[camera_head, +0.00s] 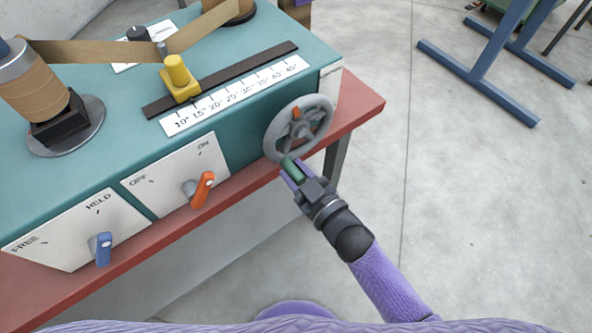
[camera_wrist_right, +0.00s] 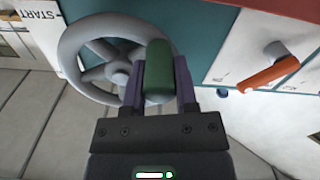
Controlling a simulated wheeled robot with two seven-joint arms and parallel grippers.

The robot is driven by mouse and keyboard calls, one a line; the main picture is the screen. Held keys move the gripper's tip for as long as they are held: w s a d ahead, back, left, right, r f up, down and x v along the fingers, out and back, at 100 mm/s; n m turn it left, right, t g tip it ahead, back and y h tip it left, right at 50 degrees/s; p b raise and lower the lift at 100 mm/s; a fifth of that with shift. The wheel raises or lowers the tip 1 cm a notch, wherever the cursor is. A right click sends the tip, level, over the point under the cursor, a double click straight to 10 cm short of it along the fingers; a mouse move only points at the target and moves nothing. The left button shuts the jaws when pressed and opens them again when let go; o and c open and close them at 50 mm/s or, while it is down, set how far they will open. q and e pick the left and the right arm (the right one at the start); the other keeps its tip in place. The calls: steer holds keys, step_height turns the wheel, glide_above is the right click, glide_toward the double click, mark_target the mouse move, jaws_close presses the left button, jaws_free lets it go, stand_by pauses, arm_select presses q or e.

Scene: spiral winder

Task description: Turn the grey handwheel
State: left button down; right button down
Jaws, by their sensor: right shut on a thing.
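The grey handwheel (camera_head: 318,117) is on the right end of the teal machine's front, with an orange mark on its face. It also shows in the right wrist view (camera_wrist_right: 72,45), at the upper left. A green handle (camera_head: 292,168) sticks out from the wheel's lower left rim. My right gripper (camera_head: 294,172) is shut on this green handle. In the right wrist view the handle (camera_wrist_right: 158,72) stands between the two purple fingers of the gripper (camera_wrist_right: 158,85). My left gripper is not in view.
Left of the wheel, an orange lever (camera_head: 203,189) sits on an OFF/ON panel and a blue lever (camera_head: 104,249) on a FREE/HELD panel. A yellow slider (camera_head: 179,80) stands by an angle scale (camera_head: 235,95). The red ledge (camera_head: 362,105) runs below.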

mark_target(274, 143)
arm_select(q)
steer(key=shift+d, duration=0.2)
